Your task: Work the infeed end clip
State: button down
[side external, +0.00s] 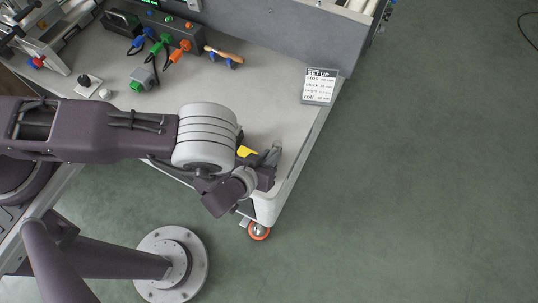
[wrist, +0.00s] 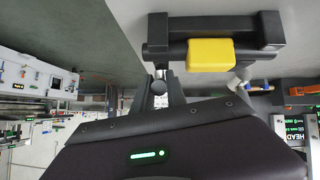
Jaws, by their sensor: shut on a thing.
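What I take to be the end clip is a dark bar-shaped fitting (wrist: 262,32) with a yellow block (wrist: 210,53), across the top of the wrist view. The yellow block (side external: 247,151) also shows in the side external view, at the front corner of the pale table. My gripper (wrist: 162,82) reaches up to the left part of the dark fitting and is shut on it. In the side external view my gripper (side external: 268,162) is at the table corner, beside the yellow block. My wrist partly hides the fitting there, and the exact grip contact is hard to see.
The pale table (side external: 265,95) has a set-up card (side external: 320,87) at its right edge. A dark box with coloured plugs (side external: 165,35), an orange-handled tool (side external: 225,55) and a grey-green plug (side external: 142,80) are at the back. Open floor (side external: 430,180) lies to the right.

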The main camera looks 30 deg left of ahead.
jog(key=shift+f, duration=0.1)
jog(key=c, duration=1.3)
grip_release()
jog(key=shift+c, duration=0.2)
jog(key=v, duration=0.7)
